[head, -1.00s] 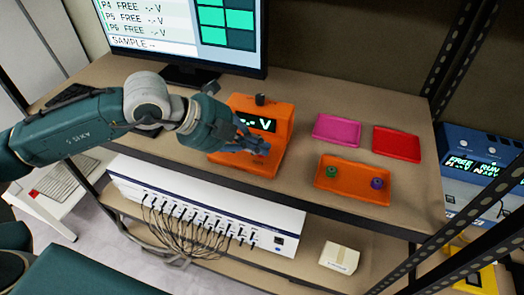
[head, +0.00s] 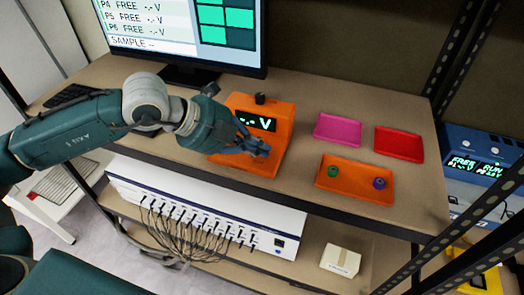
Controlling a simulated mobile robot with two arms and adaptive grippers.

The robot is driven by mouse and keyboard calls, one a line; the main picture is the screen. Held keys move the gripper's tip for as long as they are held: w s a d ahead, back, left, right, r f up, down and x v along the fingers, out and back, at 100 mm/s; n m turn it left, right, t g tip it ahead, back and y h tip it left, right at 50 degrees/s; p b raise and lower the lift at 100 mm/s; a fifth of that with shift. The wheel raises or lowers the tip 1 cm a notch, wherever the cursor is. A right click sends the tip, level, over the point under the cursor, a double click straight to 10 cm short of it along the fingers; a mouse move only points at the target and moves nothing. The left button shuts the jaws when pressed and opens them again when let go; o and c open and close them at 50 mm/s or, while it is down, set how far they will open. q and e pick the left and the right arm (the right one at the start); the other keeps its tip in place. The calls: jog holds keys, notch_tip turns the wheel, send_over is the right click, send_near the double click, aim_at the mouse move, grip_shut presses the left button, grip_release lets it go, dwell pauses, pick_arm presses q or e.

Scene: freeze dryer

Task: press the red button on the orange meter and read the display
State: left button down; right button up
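The orange meter (head: 274,160) stands on the shelf. Its dark display (head: 262,122) shows "-.- V" in white, partly covered on its left. A black knob (head: 260,98) sits on its top. My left gripper (head: 262,150) is in front of the meter's face, just below the display. Its dark fingers look close together, but I cannot tell whether they are open or shut. The red button does not show; the gripper hides part of the meter's front. My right gripper is not in view.
Right of the meter lie a pink tray (head: 338,127), a red tray (head: 400,144) and an orange tray (head: 356,194) holding a green and a purple piece. A monitor (head: 185,70) stands behind. A white cabled unit (head: 205,205) and a box (head: 340,261) are below.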

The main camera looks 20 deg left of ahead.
aim_at(259, 158)
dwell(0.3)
pick_arm(q)
jog(key=shift+r, duration=0.5)
jog(key=shift+r, duration=0.1)
notch_tip(259, 158, up, 6)
jog(key=p, duration=0.3)
dwell(0.8)
